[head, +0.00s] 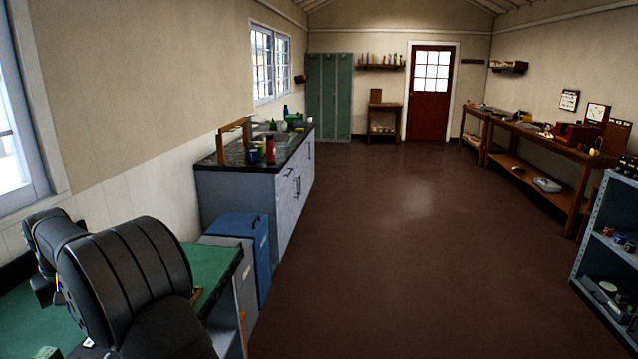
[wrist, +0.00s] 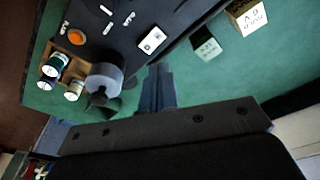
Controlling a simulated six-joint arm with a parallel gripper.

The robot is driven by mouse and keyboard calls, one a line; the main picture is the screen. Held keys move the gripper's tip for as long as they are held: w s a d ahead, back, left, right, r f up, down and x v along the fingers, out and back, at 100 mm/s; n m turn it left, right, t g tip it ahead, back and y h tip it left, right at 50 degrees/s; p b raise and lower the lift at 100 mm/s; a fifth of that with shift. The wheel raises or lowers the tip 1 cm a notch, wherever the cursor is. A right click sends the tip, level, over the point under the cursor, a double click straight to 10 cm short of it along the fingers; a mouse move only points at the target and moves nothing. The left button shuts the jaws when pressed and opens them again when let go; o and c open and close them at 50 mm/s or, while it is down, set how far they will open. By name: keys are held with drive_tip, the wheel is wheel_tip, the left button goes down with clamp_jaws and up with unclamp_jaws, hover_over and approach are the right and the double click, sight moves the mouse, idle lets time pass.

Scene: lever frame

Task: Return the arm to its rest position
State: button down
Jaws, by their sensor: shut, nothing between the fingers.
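My gripper (wrist: 155,88) shows in the wrist view, with its fingers together and nothing held between them. It hangs over a bench with a green top (wrist: 140,84). A grey round part (wrist: 104,76) lies just left of the fingers in that view; I cannot tell its exact distance from them. In the head view my black arm rises at the lower left over the green bench (head: 213,272). My fingers are hidden behind the arm there.
In the wrist view, a wooden rack with several bottles (wrist: 48,71), an orange disc (wrist: 77,37), a white card (wrist: 152,40), a green box (wrist: 207,49) and a pale lettered box (wrist: 247,17) surround the gripper. A grey cabinet (head: 237,205) and open floor (head: 390,230) lie beyond the bench.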

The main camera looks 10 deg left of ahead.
wheel_tip(320, 180, down, 7)
drive_tip(key=shift+r, duration=0.1)
idle(0.5)
drive_tip(key=shift+r, duration=0.1)
drive_tip(key=s+d+r+n+t, duration=0.1)
drive_tip(key=s+d+r+n, duration=0.15)
drive_tip(key=r, duration=0.55)
drive_tip(key=s+d+r+n+t, duration=0.1)
drive_tip(key=r+n, duration=0.3)
drive_tip(key=r, duration=0.3)
drive_tip(key=shift+y, duration=0.3)
drive_tip(key=shift+x, duration=2.5)
drive_tip(key=shift+w, duration=0.15)
